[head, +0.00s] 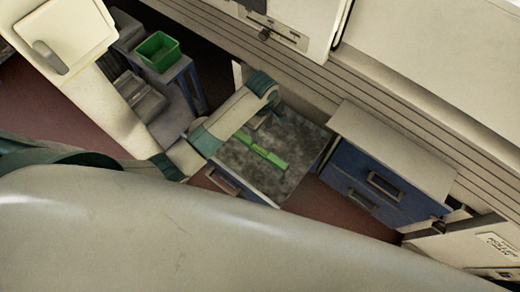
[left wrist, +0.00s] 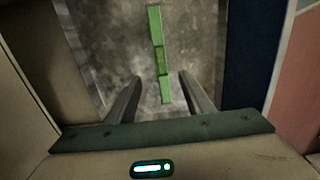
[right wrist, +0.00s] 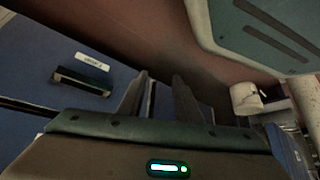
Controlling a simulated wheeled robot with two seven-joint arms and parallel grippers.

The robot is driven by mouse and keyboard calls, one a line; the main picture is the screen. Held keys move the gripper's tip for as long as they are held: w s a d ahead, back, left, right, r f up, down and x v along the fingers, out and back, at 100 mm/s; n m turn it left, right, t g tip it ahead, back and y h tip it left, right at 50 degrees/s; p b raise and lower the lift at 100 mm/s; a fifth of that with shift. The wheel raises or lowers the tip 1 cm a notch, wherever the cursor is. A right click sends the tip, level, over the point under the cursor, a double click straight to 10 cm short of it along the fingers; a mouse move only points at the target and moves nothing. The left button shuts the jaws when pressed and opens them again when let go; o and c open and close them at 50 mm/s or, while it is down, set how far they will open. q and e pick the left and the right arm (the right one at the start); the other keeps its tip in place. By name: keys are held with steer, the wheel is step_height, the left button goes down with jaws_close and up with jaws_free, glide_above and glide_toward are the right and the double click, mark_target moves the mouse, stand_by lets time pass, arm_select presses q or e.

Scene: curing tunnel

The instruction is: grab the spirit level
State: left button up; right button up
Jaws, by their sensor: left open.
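The spirit level is a long green bar (head: 260,151) lying on the grey, stained bottom of an open blue drawer (head: 302,172). My left gripper (head: 267,114) hangs over the drawer near the level. In the left wrist view the level (left wrist: 156,32) runs away from me, with its near end between my open fingers (left wrist: 160,77) in the picture. The fingers look empty, and I cannot tell how high above the level they are. My right gripper (right wrist: 160,76) is open and empty, facing a blue drawer front; it is not visible in the head view.
A blue cabinet with a grey top (head: 395,150) stands right of the open drawer. A green bin (head: 158,51) sits on a small blue table at the back left. A ribbed pale wall runs behind. My pale arm covers the foreground.

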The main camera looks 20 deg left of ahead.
arm_select(q)
steer(key=b, duration=0.1)
glide_above(260, 149)
step_height(260, 149, down, 11)
steer(key=shift+d+r, duration=0.15)
steer(key=shift+f, duration=0.35)
arm_select(e)
steer(key=shift+s+d+f+g, duration=0.2)
steer(key=shift+d+f+g, duration=0.3)
steer(key=shift+d, duration=0.15)
steer(key=shift+s, duration=0.15)
arm_select(q)
steer(key=f, duration=0.4)
steer(key=shift+w+a+f+b, duration=0.15)
steer(key=shift+a+b, duration=0.1)
steer(key=shift+b, duration=0.15)
steer(key=shift+f, duration=0.45)
arm_select(e)
steer(key=shift+s+d+f+g, duration=0.3)
steer(key=shift+s+d, duration=0.05)
steer(key=shift+d, duration=0.05)
steer(key=shift+s, duration=0.1)
